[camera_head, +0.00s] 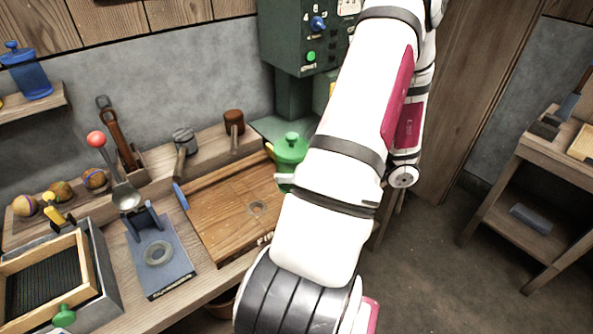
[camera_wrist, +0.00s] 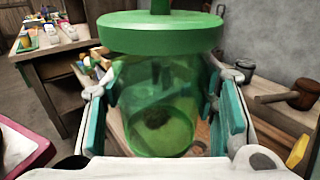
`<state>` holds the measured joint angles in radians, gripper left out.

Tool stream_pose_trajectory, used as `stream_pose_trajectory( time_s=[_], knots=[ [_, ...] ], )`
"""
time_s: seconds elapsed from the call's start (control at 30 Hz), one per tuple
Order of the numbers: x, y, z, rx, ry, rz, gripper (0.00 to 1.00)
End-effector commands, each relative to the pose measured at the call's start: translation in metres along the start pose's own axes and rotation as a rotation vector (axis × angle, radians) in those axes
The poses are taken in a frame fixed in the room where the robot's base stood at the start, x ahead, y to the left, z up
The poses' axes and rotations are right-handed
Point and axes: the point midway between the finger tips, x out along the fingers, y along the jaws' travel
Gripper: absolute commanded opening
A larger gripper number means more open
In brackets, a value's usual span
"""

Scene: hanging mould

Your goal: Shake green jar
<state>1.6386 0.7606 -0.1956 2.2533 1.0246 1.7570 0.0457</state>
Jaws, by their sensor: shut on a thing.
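The green jar (camera_wrist: 155,100) fills the middle of the wrist view. It is see-through, with a solid green lid (camera_wrist: 160,34) and a knob on top, and a dark lump shows low inside or through it. My gripper (camera_wrist: 160,112) is shut on the jar, with teal finger pads at its left and right sides. In the head view the green jar (camera_head: 290,152) shows upright just left of my arm, above the right end of the wooden board on the bench. My arm hides part of the jar and most of my gripper there.
The wooden board (camera_head: 225,205) lies on the bench. Mallets (camera_head: 234,122) stand behind it. A blue-grey stand (camera_head: 160,255) and a framed tray (camera_head: 45,285) are at left. A green machine (camera_head: 300,50) rises behind the jar. A blue jar (camera_head: 27,75) sits on a shelf.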

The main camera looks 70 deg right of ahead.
Motion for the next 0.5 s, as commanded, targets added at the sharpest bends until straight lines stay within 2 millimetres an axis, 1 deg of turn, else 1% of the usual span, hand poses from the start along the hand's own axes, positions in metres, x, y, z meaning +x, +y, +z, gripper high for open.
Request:
stream_pose_trajectory(
  time_s=[0.03, 0.07, 0.33, 0.43, 0.5],
  knots=[
    [-0.002, 0.001, 0.009, 0.000, -0.001, 0.001, 0.11],
    [-0.001, 0.001, 0.011, 0.000, -0.001, 0.001, 0.11],
    [0.001, 0.000, 0.008, 0.001, -0.001, 0.001, 0.11],
    [0.001, 0.000, 0.002, 0.002, -0.001, 0.000, 0.11],
    [0.002, -0.001, -0.009, 0.003, -0.001, -0.001, 0.11]
  ],
)
